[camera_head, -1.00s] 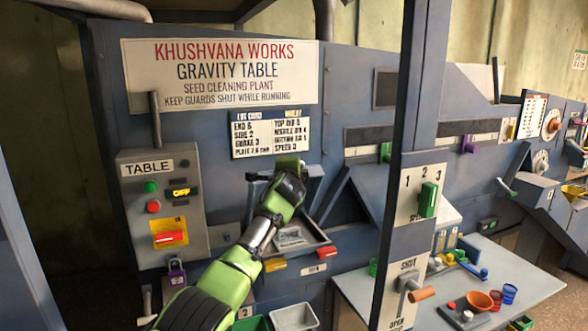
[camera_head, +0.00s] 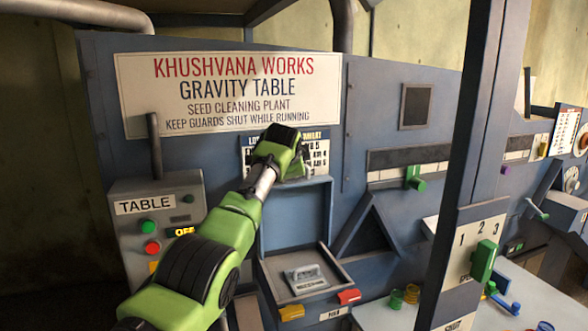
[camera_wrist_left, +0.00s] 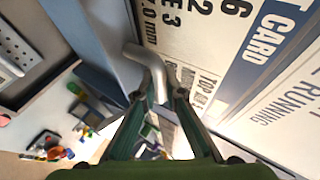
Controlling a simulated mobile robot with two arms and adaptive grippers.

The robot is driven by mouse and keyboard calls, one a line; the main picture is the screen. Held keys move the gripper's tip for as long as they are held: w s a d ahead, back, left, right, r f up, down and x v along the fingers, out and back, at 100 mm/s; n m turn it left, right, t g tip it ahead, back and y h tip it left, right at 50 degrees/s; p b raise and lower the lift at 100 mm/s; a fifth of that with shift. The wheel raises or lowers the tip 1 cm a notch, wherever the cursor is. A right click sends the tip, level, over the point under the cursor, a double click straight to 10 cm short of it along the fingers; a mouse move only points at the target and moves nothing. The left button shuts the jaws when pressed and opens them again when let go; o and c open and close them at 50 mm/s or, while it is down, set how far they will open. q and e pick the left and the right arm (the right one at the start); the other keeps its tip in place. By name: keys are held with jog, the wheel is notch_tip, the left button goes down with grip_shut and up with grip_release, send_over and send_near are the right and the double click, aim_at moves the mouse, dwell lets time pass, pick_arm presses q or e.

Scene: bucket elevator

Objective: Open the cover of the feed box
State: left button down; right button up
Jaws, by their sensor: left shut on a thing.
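The feed box cover (camera_head: 295,218) is a blue-grey panel standing about upright at the back of the open box (camera_head: 338,268). My left gripper (camera_head: 292,168) is at the cover's top edge, in front of the lot card. In the left wrist view, the left gripper (camera_wrist_left: 163,97) is shut on a bent grey metal handle (camera_wrist_left: 150,62), beside the blue cover edge (camera_wrist_left: 98,35). The head view hides the fingertips and most of the handle. My right gripper is not in view.
A grey labelled piece (camera_head: 306,280) lies in the box. Yellow (camera_head: 291,312) and red (camera_head: 349,297) tabs are at its front. The TABLE control panel (camera_head: 150,225) is left, a blue post (camera_head: 470,140) right. The lot card (camera_head: 320,150) is close behind the gripper.

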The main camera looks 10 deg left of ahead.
pick_arm(q)
jog(key=shift+f, duration=0.1)
jog(key=c, duration=2.1)
grip_release()
jog(key=shift+s, duration=0.1)
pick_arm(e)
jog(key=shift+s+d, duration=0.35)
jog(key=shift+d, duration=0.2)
pick_arm(q)
jog(key=shift+s, duration=0.2)
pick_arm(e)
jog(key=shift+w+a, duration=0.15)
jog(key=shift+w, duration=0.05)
pick_arm(q)
jog(key=v, duration=1.2)
jog(key=shift+w+d, duration=0.1)
jog(key=shift+w, duration=0.1)
